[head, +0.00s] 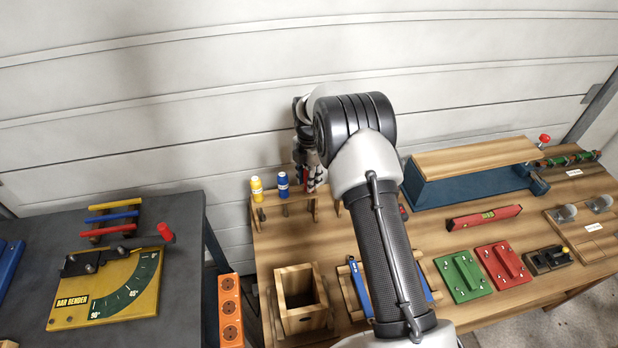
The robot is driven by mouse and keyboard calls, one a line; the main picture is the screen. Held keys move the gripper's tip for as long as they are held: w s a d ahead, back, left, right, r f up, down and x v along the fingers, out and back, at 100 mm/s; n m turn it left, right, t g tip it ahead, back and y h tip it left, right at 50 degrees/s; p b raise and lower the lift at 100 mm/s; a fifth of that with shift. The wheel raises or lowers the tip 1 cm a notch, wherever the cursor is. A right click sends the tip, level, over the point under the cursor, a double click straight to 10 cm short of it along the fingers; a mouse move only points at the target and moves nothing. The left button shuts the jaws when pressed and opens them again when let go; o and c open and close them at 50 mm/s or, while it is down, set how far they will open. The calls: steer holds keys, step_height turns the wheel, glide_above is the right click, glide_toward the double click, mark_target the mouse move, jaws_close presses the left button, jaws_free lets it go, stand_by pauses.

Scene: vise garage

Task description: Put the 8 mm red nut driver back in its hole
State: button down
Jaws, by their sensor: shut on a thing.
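My gripper (308,172) is at the back left of the wooden bench, over the right part of the wooden rack (267,203). It is shut on a slim red thing (306,178), which looks like the red nut driver and is mostly hidden by the fingers. A yellow-handled driver (256,189) and a blue-handled driver (282,184) stand upright in the rack, left of my gripper. My arm and gripper hide the right part of the rack and its holes. I cannot tell whether the red driver's tip touches the rack.
An open wooden box (299,304) stands in front of the rack. A blue vise (470,184) with a wooden board, a red level (484,217) and green (461,277) and red (503,267) blocks lie to the right. A bar bender (105,290) is on the left table. The garage door is close behind.

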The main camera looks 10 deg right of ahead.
steer(key=shift+f, duration=0.35)
stand_by(0.3)
steer(key=c, duration=1.2)
jaws_free()
steer(key=shift+o, duration=1.4)
steer(key=shift+r, duration=0.1)
steer(key=shift+r+p, duration=1.7)
steer(key=shift+r, duration=1.75)
